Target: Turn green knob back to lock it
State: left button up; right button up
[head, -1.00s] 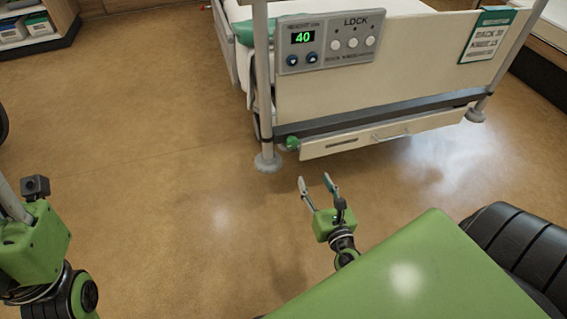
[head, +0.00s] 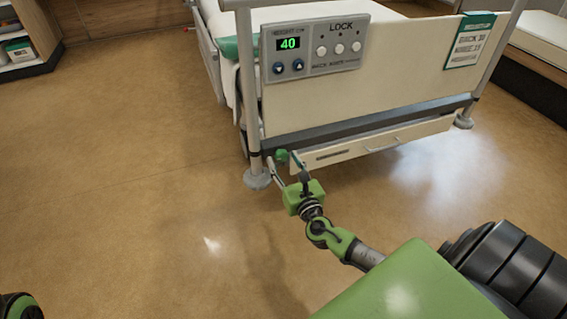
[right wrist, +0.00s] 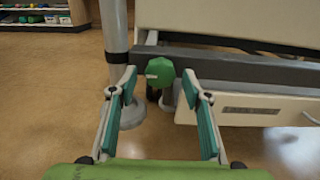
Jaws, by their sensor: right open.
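The green knob (head: 282,156) sits at the left end of the drawer front, low on the bed's foot end. In the right wrist view the knob (right wrist: 160,71) is faceted, with a pale mark on its face. My right gripper (head: 284,164) is open at the knob. In the wrist view its fingers (right wrist: 160,90) stand to the left and right of the knob's line, with clear gaps; I cannot tell whether the tips reach its depth. Of my left arm only a small green and black part shows at the lower left corner; its gripper is out of view.
The bed's left post (head: 247,100) and its round foot (head: 257,179) stand close left of the knob. The drawer (head: 370,147) with its handle is to the right. A control panel (head: 314,48) reading 40 hangs above. Floor to the left is free.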

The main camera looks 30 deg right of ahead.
jog(key=shift+w+d, duration=0.15)
jog(key=shift+w, duration=0.4)
jog(key=c, duration=1.1)
